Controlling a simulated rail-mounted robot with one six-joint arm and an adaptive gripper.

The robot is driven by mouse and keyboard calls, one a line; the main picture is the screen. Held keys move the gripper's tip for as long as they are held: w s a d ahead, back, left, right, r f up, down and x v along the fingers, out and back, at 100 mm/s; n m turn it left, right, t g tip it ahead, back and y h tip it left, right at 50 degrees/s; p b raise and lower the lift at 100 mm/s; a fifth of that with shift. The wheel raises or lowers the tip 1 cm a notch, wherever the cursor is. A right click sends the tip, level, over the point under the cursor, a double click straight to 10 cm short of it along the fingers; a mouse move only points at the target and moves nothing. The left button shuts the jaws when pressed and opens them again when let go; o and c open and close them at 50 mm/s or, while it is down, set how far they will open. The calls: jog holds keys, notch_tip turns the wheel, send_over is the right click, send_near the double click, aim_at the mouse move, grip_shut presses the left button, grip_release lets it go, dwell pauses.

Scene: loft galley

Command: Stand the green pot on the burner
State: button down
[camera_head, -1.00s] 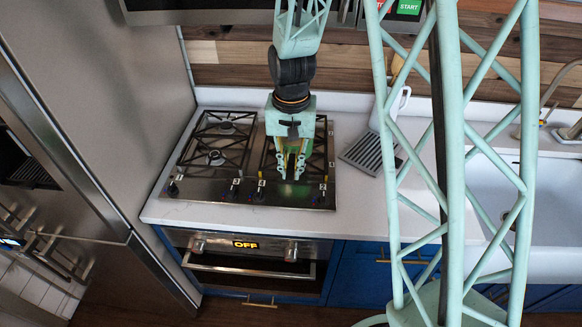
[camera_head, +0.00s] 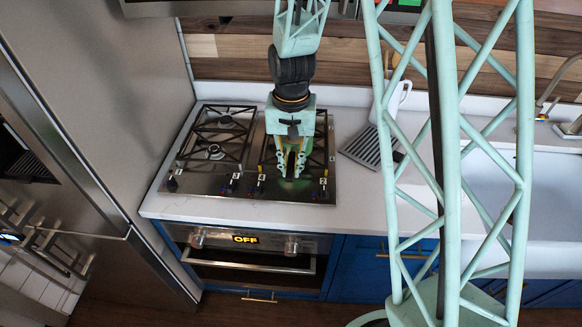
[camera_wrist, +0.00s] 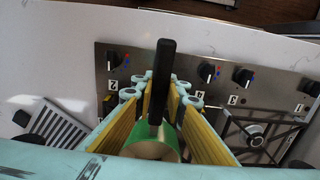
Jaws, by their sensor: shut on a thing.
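The green pot (camera_wrist: 191,132) shows in the wrist view, with a pale inside and a long black handle (camera_wrist: 163,75). My gripper (camera_head: 291,174) is shut on the pot, with the handle between its yellow-lined fingers. In the head view the gripper hangs over the right half of the steel cooktop (camera_head: 220,186) and mostly hides the pot. The right-hand burners (camera_head: 268,158) are largely covered by my gripper. I cannot tell whether the pot touches the grate.
The left burners (camera_head: 214,152) are bare. A slatted grey rack (camera_head: 364,147) and a white jug (camera_head: 402,92) are right of the cooktop. A steel fridge stands at left, and a sink (camera_head: 545,190) at right. White counter in front of the sink is clear.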

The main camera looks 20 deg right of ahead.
jog(key=shift+f+b, duration=0.3)
jog(key=shift+f, duration=0.1)
dwell(0.4)
jog(key=c, duration=2.5)
grip_release()
jog(key=shift+c, duration=0.2)
jog(key=shift+r, duration=0.1)
jog(key=shift+r, duration=5.95)
jog(key=shift+s, duration=0.1)
